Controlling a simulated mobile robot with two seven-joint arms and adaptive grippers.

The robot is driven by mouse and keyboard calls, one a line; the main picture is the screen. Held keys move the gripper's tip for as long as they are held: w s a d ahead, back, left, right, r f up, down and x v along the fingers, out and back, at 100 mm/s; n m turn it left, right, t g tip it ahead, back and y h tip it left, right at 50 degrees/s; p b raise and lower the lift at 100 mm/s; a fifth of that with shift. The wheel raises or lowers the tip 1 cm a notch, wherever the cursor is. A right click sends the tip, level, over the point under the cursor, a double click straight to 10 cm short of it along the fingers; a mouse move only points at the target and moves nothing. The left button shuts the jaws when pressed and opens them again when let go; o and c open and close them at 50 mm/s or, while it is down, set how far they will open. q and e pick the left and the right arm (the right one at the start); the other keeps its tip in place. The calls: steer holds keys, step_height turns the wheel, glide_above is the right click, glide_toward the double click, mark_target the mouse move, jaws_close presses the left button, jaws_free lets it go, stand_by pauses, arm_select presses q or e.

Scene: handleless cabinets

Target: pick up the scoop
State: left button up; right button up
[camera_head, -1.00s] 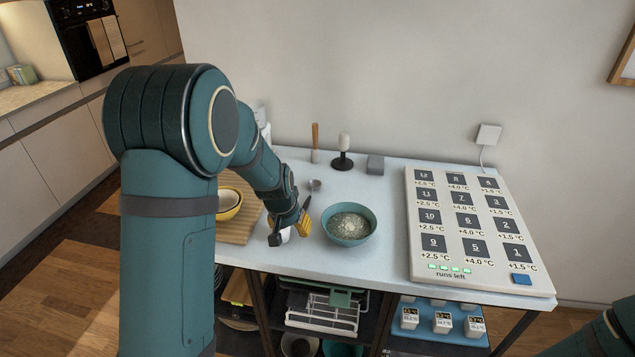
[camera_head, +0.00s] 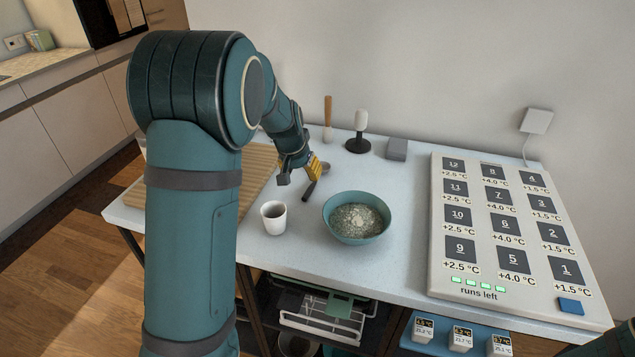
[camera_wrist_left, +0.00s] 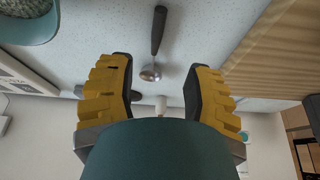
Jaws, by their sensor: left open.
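The scoop lies on the pale worktop, with a dark handle (camera_head: 308,192) and a small metal bowl, partly hidden by my left gripper in the head view. In the left wrist view the scoop (camera_wrist_left: 157,32) lies beyond the fingertips, its bowl toward the gripper and its handle pointing away. My left gripper (camera_head: 299,172) has yellow-and-black fingers. In the left wrist view it (camera_wrist_left: 158,80) is open and empty, with the scoop's bowl lined up with the gap. Contact with the worktop cannot be told. My right gripper is out of view.
A teal bowl (camera_head: 357,219) of grey-green contents stands right of the scoop, and a white cup (camera_head: 273,217) in front. A wooden board (camera_head: 256,181) lies left. A wooden-handled tool (camera_head: 328,118), black-based stand (camera_head: 359,138) and grey block (camera_head: 397,149) stand behind. A panel (camera_head: 505,235) fills the right.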

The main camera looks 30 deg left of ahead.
mark_target(309, 189)
arm_select(q)
steer(key=b+x, duration=0.1)
steer(key=x, duration=0.3)
steer(key=shift+b+x, duration=0.85)
steer(key=shift+x, duration=2)
steer(key=shift+s+d, duration=0.1)
steer(key=shift+d, duration=0.1)
steer(key=shift+c, duration=0.4)
jaws_close()
